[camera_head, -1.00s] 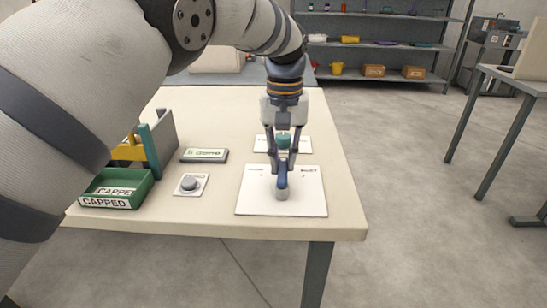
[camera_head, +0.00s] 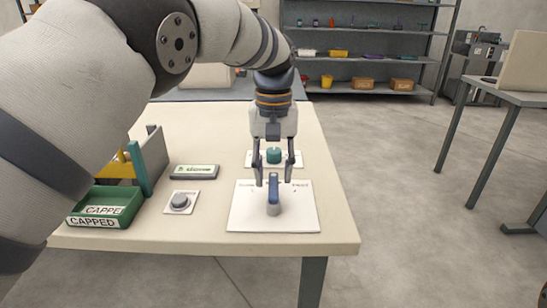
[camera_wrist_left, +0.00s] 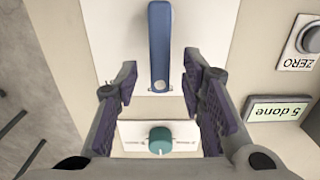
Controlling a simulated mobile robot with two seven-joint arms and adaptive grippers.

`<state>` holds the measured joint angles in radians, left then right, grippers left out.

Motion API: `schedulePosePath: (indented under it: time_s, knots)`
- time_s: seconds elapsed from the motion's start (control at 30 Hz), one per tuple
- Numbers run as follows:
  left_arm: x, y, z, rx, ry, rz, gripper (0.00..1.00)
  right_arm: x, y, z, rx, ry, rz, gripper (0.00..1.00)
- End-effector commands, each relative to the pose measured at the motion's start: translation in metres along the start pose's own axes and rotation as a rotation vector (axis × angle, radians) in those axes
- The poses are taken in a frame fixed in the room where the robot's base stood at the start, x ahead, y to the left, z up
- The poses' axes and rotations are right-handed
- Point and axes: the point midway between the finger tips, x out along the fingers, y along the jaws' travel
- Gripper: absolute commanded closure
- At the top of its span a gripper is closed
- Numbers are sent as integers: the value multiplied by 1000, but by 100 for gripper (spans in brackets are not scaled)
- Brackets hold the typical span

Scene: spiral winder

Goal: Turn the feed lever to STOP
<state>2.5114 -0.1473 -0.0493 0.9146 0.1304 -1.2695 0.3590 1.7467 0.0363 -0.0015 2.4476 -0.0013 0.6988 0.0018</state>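The feed lever (camera_head: 273,194) is a blue handle on a white plate (camera_head: 300,215) near the table's front edge. Its handle points roughly straight away from the front edge, between two small labels too blurred to read. In the wrist view the lever (camera_wrist_left: 160,45) stands upright in the picture. My left gripper (camera_head: 273,182) is open and empty, pointing down just behind the lever. Its fingers are spread apart to either side and do not visibly touch the handle. In the wrist view the gripper (camera_wrist_left: 158,85) has its fingertips below most of the lever. My right gripper is out of view.
A green knob (camera_head: 274,156) sits on a second plate behind the gripper. Left of the lever are a grey ZERO button (camera_head: 180,202), a display box (camera_head: 195,171) and a green CAPPED bin (camera_head: 98,216). The table's right edge is close by.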

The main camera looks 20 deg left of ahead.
Motion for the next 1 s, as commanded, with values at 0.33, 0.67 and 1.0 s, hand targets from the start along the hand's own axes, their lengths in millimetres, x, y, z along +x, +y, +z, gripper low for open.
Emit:
schedulePosePath:
  time_s: [0.33,0.67,1.0]
  knots:
    - [-90,0,-1,0,5,3,63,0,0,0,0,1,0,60]
    - [-111,0,0,-1,1,0,63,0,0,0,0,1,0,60]
    - [-111,0,0,-1,2,0,63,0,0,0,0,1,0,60]
